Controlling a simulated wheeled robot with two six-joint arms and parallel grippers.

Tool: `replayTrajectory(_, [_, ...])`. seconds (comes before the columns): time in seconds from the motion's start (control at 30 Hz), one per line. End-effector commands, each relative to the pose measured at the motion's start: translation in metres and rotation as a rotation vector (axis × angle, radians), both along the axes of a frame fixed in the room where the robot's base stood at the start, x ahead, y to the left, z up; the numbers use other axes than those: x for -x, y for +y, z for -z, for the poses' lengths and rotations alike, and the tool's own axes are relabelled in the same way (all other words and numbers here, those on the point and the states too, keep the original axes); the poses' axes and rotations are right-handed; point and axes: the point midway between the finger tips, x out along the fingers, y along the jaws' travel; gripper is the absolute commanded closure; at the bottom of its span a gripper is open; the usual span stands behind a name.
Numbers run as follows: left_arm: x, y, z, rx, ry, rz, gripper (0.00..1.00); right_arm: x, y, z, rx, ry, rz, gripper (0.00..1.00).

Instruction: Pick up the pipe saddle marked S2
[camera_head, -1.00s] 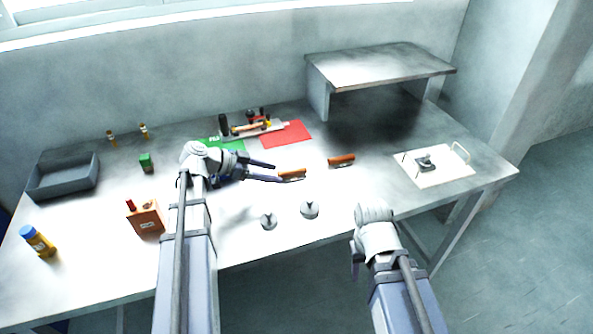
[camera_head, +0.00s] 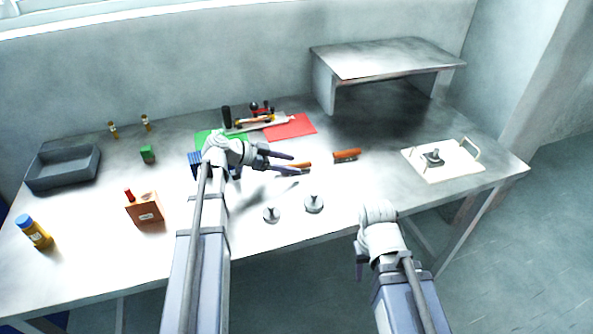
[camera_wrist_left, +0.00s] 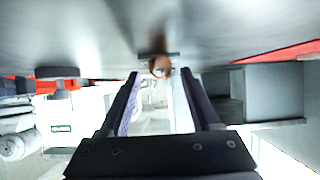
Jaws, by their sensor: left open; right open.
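Two orange-brown bar-like pieces lie on the table in the head view; I cannot read S2 on either and cannot tell which is the marked saddle. The left piece (camera_head: 304,165) is partly hidden by my left gripper (camera_head: 294,163), whose open fingers reach right to it. The right piece (camera_head: 346,155) lies apart from the gripper. In the left wrist view, the round orange end of a piece (camera_wrist_left: 160,67) shows just beyond and between the open fingertips (camera_wrist_left: 160,76). My right gripper (camera_head: 360,262) is near the table's front edge, away from both pieces; its fingers are mostly hidden.
Two grey round knobbed pieces (camera_head: 314,204) stand in front of the left gripper. A raised metal shelf (camera_head: 388,62) is at the back right. A white tray (camera_head: 462,168) is at the right, an orange box (camera_head: 148,208) and grey bin (camera_head: 62,176) at the left.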

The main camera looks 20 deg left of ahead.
Motion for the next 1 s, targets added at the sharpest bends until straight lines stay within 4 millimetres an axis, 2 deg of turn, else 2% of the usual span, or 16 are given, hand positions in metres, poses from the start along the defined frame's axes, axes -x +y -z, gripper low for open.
replayTrajectory(0.03, [-0.0041, -0.0062, 0.0079, 0.0, 0.0, 0.002, 0.36, -0.0001, 0.0, 0.0078, 0.0, 0.0, 0.0, 0.5])
replayTrajectory(0.13, [-0.0084, -0.0134, 0.0107, 0.001, 0.001, 0.002, 0.36, 0.0, 0.0, 0.0106, 0.0, 0.0, 0.0, 0.5])
replayTrajectory(0.37, [-0.0088, -0.0138, 0.009, 0.0, 0.001, 0.0, 0.37, 0.0, 0.0, 0.009, 0.0, 0.0, 0.0, 0.5])
replayTrajectory(0.9, [-0.0085, -0.0135, 0.0092, 0.0, 0.001, 0.0, 0.98, 0.0, 0.0, 0.0091, 0.0, 0.0, 0.0, 0.5])
replayTrajectory(1.0, [-0.0085, -0.0135, 0.0092, 0.0, 0.001, 0.0, 1.0, 0.0, 0.0, 0.0091, 0.0, 0.0, 0.0, 0.5])
